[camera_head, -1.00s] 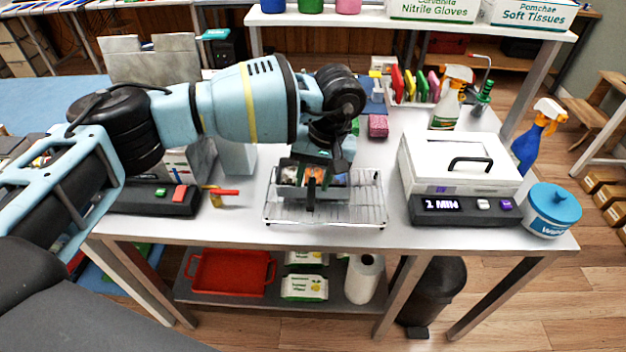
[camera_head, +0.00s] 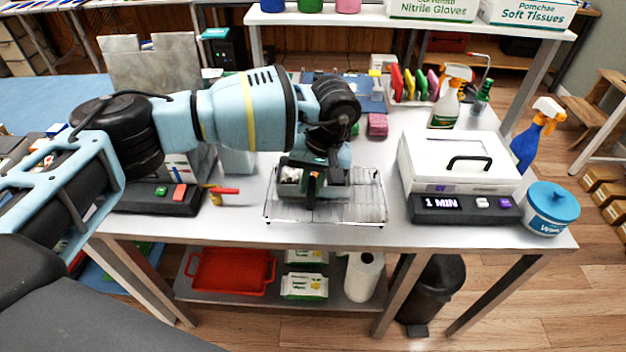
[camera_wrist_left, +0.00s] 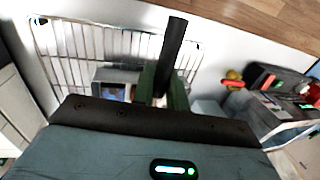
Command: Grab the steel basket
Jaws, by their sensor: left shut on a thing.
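A small box-like item (camera_wrist_left: 113,84) shows beside the finger, partly hidden. My right gripper is not in view.
The white device (camera_head: 460,165) with a "1 MIN" display stands right of the basket, beside a wipes tub (camera_head: 552,210). A black base with buttons (camera_head: 155,197) and a red-handled item (camera_head: 222,191) lie to the left. Sponges and spray bottles stand behind.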

